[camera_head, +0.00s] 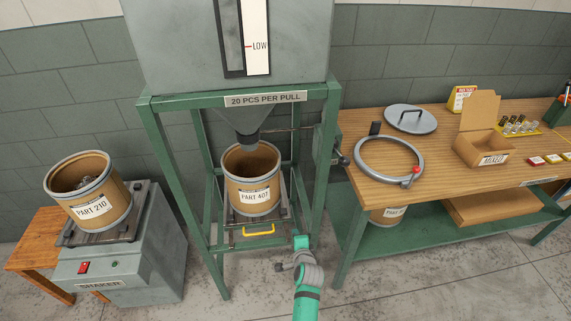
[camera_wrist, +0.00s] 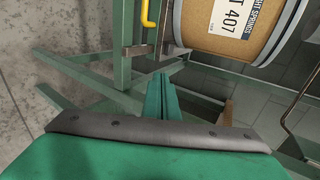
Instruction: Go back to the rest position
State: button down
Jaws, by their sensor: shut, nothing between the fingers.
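My gripper (camera_head: 301,241) is in front of the green hopper stand, low and near its front right leg. In the wrist view its teal fingers (camera_wrist: 162,92) are together and empty. The drum labelled PART 407 (camera_head: 252,180) stands upright under the hopper spout, on a platform with a yellow handle (camera_head: 258,230). The drum also shows in the wrist view (camera_wrist: 235,28), beyond the fingers and apart from them.
The green stand (camera_head: 222,95) and the workbench (camera_head: 440,160) flank my arm. A clamp ring (camera_head: 389,160), lid (camera_head: 410,119) and open box (camera_head: 482,147) are on the bench. The shaker (camera_head: 120,262) with drum PART 210 (camera_head: 90,190) is left. Floor (camera_head: 400,285) is clear at front right.

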jog(key=s+a+f+n+t+h, duration=0.15)
jog(key=s+n, duration=0.25)
jog(key=s, duration=0.9)
jog(key=s+a+n, duration=0.3)
jog(key=s, duration=1)
jog(key=s+a+r+n+t, duration=0.2)
jog(key=s+r+n, duration=0.8)
jog(key=s+r, duration=1)
jog(key=s+a, duration=0.1)
jog(key=s, duration=0.2)
jog(key=shift+a+r+y, duration=0.15)
jog(key=shift+y, duration=0.2)
